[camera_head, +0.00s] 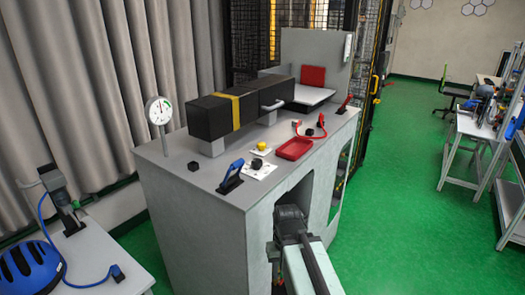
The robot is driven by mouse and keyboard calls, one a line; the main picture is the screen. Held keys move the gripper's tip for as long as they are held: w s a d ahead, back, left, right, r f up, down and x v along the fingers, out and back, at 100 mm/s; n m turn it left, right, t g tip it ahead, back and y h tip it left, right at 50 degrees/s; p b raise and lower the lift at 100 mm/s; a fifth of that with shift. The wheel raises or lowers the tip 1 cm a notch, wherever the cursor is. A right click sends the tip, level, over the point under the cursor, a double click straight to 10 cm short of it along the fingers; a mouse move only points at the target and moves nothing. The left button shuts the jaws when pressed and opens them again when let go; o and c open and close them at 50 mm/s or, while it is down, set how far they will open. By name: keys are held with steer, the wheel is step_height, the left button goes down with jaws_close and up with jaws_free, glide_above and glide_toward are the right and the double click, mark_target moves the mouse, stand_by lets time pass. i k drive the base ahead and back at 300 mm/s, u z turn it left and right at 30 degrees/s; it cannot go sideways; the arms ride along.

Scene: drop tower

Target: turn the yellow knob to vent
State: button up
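The small yellow knob (262,146) sits on a pale plate on the grey bench top (190,161), in front of the long black box. My gripper (291,212) is at the front of the bench, low by the opening in its front wall. It is well below and in front of the knob, apart from it. Its fingers are dark and small here, and I cannot tell whether they are open or shut. A round dial gauge (158,111) stands on a post at the bench's left end.
The black box with a yellow band (236,110) stands behind the knob. A blue-handled lever (231,177), a white plate with a black knob (257,168) and a red tray (294,148) lie nearby. A blue helmet (30,272) is at lower left. Green floor (400,190) is open at right.

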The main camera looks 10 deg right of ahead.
mark_target(261, 146)
steer(key=u, duration=2.75)
steer(key=k, duration=1.2)
steer(key=z, duration=1.15)
steer(key=i, duration=1)
steer(key=u, duration=0.05)
